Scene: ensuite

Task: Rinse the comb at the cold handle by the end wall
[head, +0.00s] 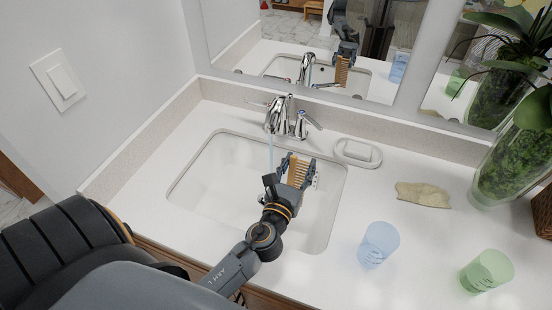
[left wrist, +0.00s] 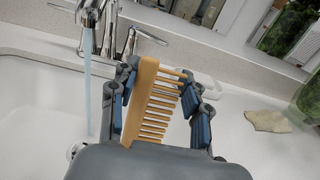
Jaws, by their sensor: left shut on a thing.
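My left gripper (head: 296,172) is shut on a wooden comb (head: 298,172) and holds it over the right part of the white sink basin (head: 205,175). In the left wrist view the comb (left wrist: 145,100) stands nearly upright between the fingers, teeth to the right. The chrome tap (head: 278,116) runs a thin blue stream of water (head: 271,150). In the left wrist view the stream (left wrist: 87,95) falls left of the comb, apart from it in the picture. A lever handle (head: 257,103) points left, toward the end wall; another handle (head: 309,121) is right of the spout. My right gripper is not in view.
A mirror (head: 330,45) hangs behind. The end wall (head: 110,90) bounds the left.

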